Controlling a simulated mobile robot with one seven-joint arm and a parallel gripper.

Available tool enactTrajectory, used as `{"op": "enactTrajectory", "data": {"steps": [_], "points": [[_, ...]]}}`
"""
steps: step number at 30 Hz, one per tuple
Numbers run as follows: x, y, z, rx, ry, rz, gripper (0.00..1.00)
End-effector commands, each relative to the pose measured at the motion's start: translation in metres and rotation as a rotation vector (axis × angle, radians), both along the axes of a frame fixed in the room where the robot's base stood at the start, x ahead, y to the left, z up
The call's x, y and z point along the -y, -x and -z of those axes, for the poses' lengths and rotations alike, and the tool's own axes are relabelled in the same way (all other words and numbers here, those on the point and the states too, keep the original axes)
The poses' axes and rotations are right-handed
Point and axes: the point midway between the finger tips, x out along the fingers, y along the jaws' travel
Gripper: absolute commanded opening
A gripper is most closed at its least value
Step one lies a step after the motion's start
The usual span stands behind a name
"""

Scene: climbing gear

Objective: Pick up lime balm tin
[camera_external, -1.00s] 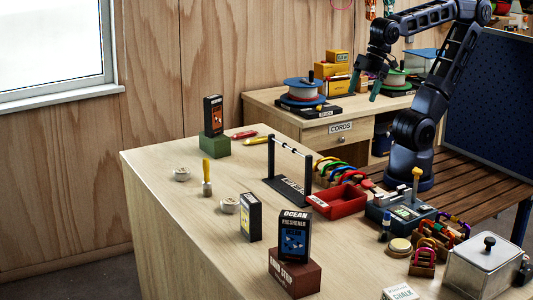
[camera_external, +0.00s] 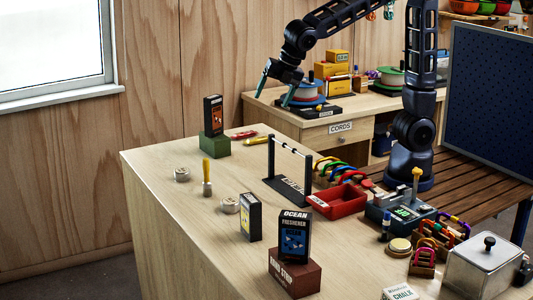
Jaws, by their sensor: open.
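No tin in the camera view is clearly lime, and no label can be read at this size. Two small silvery round tins, one farther back (camera_external: 181,175) and one nearer (camera_external: 230,206), sit on the left part of the wooden table (camera_external: 190,225). A flat round tin with a pale yellowish top (camera_external: 399,246) lies at the right, in front of the grey scale. I cannot tell which is the lime balm tin. My gripper (camera_external: 275,98) is open and empty, with teal fingers pointing down. It is raised behind the table, by the cord spool, apart from all the tins.
A black bar stand (camera_external: 289,160) rises mid-table, beside a red tray (camera_external: 340,202). Boxes stand on a green block (camera_external: 213,145) and a brown-red block (camera_external: 294,272). A brush (camera_external: 207,178) stands between the silvery tins. The left front tabletop is clear.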

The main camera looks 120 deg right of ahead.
Motion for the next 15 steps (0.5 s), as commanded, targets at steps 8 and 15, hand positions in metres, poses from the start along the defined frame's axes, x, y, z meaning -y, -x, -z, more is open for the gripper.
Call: {"op": "enactTrajectory", "data": {"steps": [8, 15], "points": [[0.045, -0.075, 0.040, -0.114, 0.108, -0.283, 0.77], [0.087, -0.134, 0.084, -0.207, 0.187, -0.536, 0.77]]}}
